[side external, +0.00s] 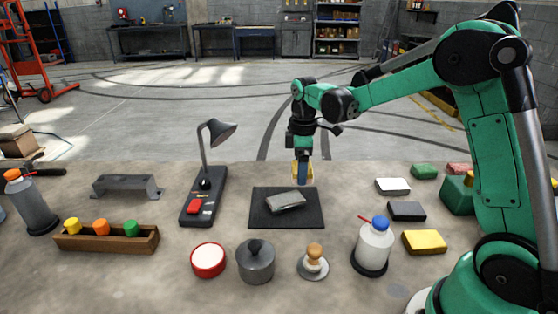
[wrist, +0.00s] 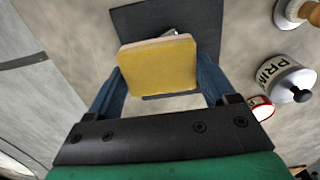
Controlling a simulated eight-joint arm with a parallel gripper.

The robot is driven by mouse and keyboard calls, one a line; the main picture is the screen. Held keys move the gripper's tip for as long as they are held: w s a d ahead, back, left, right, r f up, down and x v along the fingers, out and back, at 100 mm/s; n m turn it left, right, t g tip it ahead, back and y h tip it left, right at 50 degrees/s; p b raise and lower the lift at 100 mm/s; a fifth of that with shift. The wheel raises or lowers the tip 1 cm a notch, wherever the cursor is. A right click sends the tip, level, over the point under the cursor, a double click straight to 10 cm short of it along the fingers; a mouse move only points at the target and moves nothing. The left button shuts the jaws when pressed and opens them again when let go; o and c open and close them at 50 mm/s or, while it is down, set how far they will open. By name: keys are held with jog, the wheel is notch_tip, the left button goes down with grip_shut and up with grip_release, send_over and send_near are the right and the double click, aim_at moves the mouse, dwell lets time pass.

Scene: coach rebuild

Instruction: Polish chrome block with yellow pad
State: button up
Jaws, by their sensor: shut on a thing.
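My gripper (side external: 302,176) is shut on a yellow pad (wrist: 160,66), which sits between its two blue fingers in the wrist view. The pad is held near the back right edge of a black mat (side external: 262,218); I cannot tell whether it touches anything below. The chrome block (side external: 286,201) lies on the mat, in front and slightly left of my gripper in the side view. In the wrist view the pad hides most of the block, and only a bit of shiny metal shows past its far edge. Another yellow pad-like block (side external: 424,242) lies at the right of the bench.
A lamp (side external: 205,175) on a dark base stands left of the mat. A red-rimmed tin (side external: 208,260), a grey pot (side external: 256,261), a wooden-knobbed stamp (side external: 314,262) and a blue-capped bottle (side external: 374,247) line the front. White (side external: 392,186) and dark (side external: 407,211) blocks lie right.

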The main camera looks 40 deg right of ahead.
jog(key=shift+r, duration=1.45)
